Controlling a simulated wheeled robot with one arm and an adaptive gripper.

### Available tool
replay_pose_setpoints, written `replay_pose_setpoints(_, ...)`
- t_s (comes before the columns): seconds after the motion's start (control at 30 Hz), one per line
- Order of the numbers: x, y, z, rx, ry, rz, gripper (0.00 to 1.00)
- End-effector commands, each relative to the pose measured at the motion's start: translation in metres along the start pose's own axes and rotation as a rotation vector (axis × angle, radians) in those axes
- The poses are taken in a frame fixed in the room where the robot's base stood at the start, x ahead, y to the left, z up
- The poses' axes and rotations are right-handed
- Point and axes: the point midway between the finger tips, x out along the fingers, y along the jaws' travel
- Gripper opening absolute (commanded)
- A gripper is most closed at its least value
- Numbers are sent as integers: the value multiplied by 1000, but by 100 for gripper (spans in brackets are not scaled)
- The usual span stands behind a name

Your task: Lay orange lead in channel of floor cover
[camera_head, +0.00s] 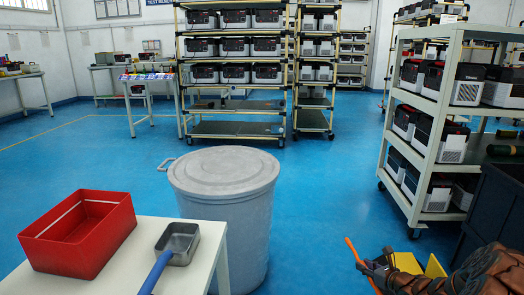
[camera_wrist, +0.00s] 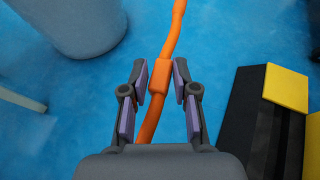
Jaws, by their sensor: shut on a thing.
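The orange lead (camera_wrist: 170,45) runs up and down through the wrist view, with a thicker orange block (camera_wrist: 158,78) between my fingers. My gripper (camera_wrist: 159,82) is shut on this block, with one purple-lined pad at each side. In the head view the orange lead (camera_head: 352,251) sticks up at a slant past my gripper (camera_head: 374,268) at the lower right. The floor cover (camera_wrist: 245,110) is black with yellow parts and lies to the right of my gripper in the wrist view. Its yellow part (camera_head: 435,268) shows in the head view. The lead is apart from the cover where I see it.
A grey lidded bin (camera_head: 225,210) stands left of my arm. A white rack (camera_head: 437,120) with several devices stands at the right. Blue floor (camera_head: 320,190) is clear between.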

Motion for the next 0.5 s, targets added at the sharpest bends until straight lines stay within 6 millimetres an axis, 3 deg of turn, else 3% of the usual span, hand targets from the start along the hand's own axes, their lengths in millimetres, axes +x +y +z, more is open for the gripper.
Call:
replay_pose_setpoints(0.1, -1, 11, 39, 0, -6, -3, 0)
replay_pose_setpoints(0.5, -12, 55, 141, 8, -4, -20, 0)
